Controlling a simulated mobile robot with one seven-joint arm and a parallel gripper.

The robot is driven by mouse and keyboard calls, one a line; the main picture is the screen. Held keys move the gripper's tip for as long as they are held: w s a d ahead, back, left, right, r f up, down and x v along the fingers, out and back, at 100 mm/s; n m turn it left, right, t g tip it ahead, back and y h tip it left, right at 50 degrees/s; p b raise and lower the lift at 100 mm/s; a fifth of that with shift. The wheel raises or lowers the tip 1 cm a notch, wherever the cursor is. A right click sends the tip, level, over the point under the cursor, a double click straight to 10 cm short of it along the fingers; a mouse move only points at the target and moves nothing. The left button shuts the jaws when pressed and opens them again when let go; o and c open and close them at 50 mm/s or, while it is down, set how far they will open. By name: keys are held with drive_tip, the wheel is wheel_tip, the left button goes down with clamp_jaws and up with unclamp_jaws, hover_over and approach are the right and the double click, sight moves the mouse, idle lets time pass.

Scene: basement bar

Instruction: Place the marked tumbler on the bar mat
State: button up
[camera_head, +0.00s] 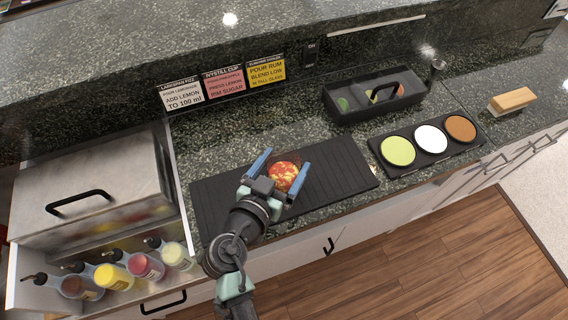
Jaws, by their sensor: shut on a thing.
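The black ribbed bar mat (333,168) lies on the dark stone counter in front of me. My gripper (284,172) is over the left-middle part of the mat, with its two blue fingers on either side of a tumbler (284,177). The tumbler shows red and yellow-orange colour, seen from above. My gripper is shut on it. I cannot tell whether the tumbler's base touches the mat or is just above it. Its side and any mark are mostly hidden by the fingers and wrist.
Right of the mat is a black tray (447,156) with green, white and brown discs. Behind stand a black caddy (373,98) and three recipe cards (224,83). Several capped bottles (146,266) and a steel bin (92,192) are at left. A wooden-topped brush (512,100) lies far right.

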drive_tip(key=shift+f, duration=0.3)
drive_tip(key=shift+f, duration=0.1)
drive_tip(key=o, duration=1.4)
drive_tip(key=shift+o, duration=0.2)
